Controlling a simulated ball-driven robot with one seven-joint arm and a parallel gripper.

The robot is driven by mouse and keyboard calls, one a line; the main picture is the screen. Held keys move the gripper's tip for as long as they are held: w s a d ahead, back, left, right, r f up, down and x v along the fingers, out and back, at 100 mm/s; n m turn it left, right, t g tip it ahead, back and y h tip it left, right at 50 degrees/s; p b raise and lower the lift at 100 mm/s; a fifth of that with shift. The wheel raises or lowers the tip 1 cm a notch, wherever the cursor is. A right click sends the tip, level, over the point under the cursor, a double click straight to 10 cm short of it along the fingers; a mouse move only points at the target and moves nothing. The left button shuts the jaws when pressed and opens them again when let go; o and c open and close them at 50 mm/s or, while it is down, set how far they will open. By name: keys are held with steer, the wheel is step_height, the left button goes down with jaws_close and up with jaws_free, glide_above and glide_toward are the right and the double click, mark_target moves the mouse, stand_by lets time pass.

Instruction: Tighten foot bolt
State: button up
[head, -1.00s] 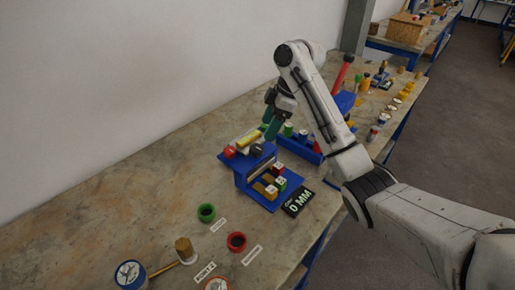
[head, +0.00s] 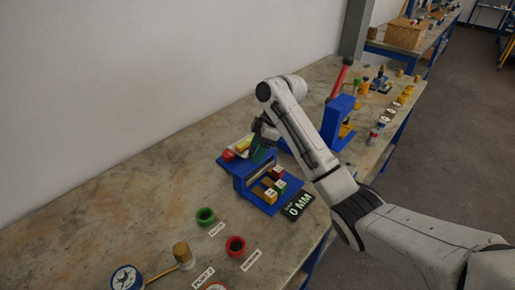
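No part is clearly recognisable as the foot bolt in the head view. A blue fixture (head: 236,166) stands on the bench, with red-and-white and green-and-white blocks (head: 278,178) on its front part. On its upper back part lie a red piece (head: 228,155) and a yellow piece (head: 243,146).
A black display (head: 299,205) reading 0 MM sits at the fixture's front right. A green cup (head: 205,216), a red cup (head: 236,246) and a brass-headed tool (head: 183,253) are nearer. A blue press with a red lever (head: 340,79) stands behind my arm. The bench's left is clear.

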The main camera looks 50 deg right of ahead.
steer(key=c, duration=0.9)
steer(key=shift+o, duration=0.2)
